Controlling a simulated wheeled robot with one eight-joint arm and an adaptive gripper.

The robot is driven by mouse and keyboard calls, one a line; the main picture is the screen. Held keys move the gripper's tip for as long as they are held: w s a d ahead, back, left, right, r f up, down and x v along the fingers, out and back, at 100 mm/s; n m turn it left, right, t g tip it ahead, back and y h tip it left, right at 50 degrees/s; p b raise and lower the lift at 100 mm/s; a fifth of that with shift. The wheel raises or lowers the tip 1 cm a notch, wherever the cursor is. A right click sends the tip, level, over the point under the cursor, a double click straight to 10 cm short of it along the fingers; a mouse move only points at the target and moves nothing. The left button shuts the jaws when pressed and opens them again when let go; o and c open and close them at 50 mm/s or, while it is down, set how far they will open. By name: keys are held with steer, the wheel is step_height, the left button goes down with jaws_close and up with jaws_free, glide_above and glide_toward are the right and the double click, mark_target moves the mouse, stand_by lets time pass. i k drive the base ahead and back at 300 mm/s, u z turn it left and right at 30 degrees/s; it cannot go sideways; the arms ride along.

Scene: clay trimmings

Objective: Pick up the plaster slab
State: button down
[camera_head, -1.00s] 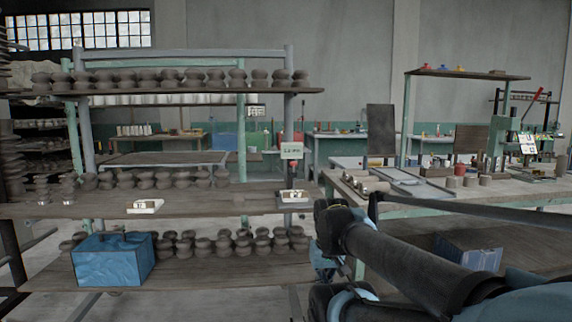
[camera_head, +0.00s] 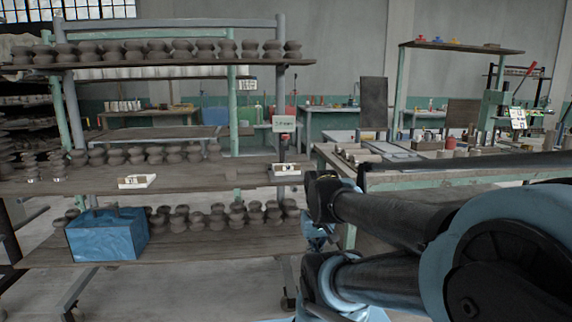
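Two small whitish, flat pieces lie on the middle shelf board: one pale block (camera_head: 137,181) left of centre and another (camera_head: 285,169) near the board's right end. Each has dark markings or small dark items on it. Either could be the plaster slab; I cannot tell which from here. Both lie on the board with nothing of mine touching them. My arm reaches in from the right, its dark links ending near the shelf's right side. The fingers of my gripper are not visible.
The rack's boards hold several dark clay pieces (camera_head: 160,153). A blue box (camera_head: 107,236) sits on the lowest board (camera_head: 200,248). A cluttered workbench (camera_head: 430,178) stands right of the rack, behind my arm. Floor shows below the rack.

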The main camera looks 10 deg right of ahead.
mark_target(281, 169)
steer(key=u, duration=0.1)
steer(key=i, duration=0.55)
steer(key=z, duration=1.15)
